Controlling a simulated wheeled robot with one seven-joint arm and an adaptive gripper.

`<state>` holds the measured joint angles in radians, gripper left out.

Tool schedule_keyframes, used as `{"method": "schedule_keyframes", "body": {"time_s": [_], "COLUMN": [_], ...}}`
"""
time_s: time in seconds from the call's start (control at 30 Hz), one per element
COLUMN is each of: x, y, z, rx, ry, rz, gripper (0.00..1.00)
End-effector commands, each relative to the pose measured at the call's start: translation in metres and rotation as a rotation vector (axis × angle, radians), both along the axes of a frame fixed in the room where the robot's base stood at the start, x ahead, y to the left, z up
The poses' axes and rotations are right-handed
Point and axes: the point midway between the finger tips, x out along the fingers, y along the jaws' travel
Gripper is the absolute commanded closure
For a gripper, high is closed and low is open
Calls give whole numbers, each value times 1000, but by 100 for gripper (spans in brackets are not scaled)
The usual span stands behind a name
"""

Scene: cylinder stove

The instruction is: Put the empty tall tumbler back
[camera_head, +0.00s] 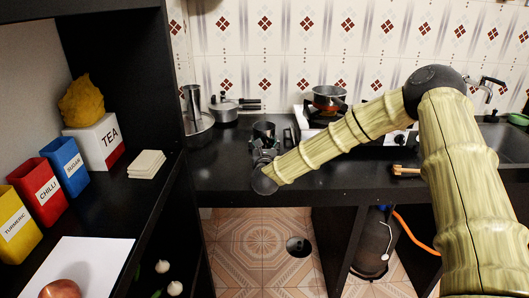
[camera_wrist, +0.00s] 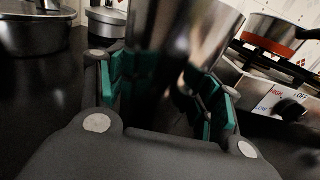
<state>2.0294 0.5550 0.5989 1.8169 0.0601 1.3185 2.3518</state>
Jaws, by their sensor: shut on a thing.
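My gripper (camera_head: 264,145) reaches over the black counter, left of the stove, in the head view. In the wrist view my gripper (camera_wrist: 168,95) has its green-padded fingers around a shiny metal tumbler (camera_wrist: 185,35) and is shut on it. The tumbler's upper part runs out of the top of the wrist view, and its lower part is dark between the fingers. Another tall metal vessel (camera_head: 192,100) stands at the back left of the counter.
A lidded pot (camera_head: 223,112) stands near the back left. The stove (camera_head: 304,124) is to the right, with a pan (camera_head: 328,93) on it. The counter's front edge (camera_head: 225,198) is near my gripper. A side shelf with spice boxes (camera_head: 42,191) stands at the left.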

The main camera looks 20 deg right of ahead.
Motion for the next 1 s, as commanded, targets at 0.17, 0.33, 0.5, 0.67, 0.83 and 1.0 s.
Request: {"method": "schedule_keyframes", "body": {"time_s": [0.17,0.33,0.5,0.67,0.83,1.0], "x": [1,1,0,0,0,0], "y": [0,0,-1,-1,0,-1], "z": [-11,-31,-35,-36,-36,-36], "rx": [-2,-2,1,1,0,0], "ry": [2,2,0,0,0,0], "rz": [0,-1,-1,-1,-1,-1], "gripper": [64,64,64,64,14,14]}}
